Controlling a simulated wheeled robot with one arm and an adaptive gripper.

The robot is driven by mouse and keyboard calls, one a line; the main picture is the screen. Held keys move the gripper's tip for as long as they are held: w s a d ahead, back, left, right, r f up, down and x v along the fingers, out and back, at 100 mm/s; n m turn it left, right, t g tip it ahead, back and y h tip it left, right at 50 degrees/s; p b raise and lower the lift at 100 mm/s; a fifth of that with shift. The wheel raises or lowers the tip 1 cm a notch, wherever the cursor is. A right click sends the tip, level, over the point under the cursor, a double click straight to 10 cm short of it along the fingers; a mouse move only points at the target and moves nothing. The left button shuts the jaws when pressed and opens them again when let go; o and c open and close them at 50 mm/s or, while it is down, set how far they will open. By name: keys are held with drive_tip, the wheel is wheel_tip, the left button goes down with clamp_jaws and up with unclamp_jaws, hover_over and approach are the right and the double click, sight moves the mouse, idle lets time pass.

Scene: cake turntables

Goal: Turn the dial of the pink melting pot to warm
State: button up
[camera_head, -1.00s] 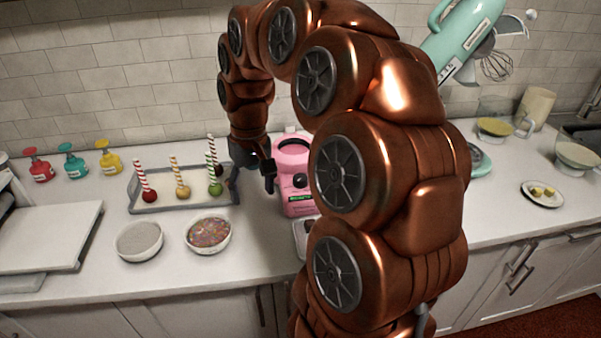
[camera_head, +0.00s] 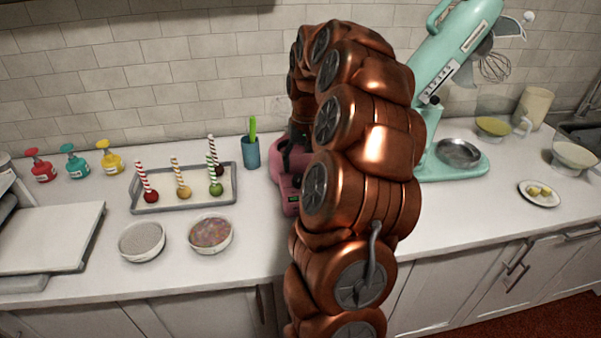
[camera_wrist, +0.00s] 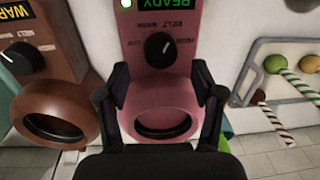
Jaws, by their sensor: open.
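The pink melting pot (camera_head: 288,196) stands on the counter in the head view, mostly hidden behind my arm. In the wrist view, the pink pot (camera_wrist: 158,95) is in the middle, with its round opening toward the bottom. Its black dial (camera_wrist: 158,48) sits above the opening, below a green READY display (camera_wrist: 166,4). Small labels, one reading MELT, surround the dial; its exact setting is hard to tell. My gripper (camera_wrist: 160,97) is open, with one finger on each side of the pot near its opening. The fingers are not around the dial.
A brown melting pot (camera_wrist: 62,95) with a WARM display stands beside the pink one in the wrist view. A tray of candy apples (camera_head: 148,209), a teal cup (camera_head: 251,155) and two bowls are left. A teal mixer (camera_head: 440,165) stands right.

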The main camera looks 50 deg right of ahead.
sight(300, 177)
drive_tip(key=shift+a+f+p, duration=0.15)
drive_tip(key=shift+f+p, duration=0.3)
drive_tip(key=shift+f, duration=1.55)
drive_tip(key=shift+c, duration=0.3)
drive_tip(key=c, duration=1.1)
drive_tip(key=shift+w, duration=0.1)
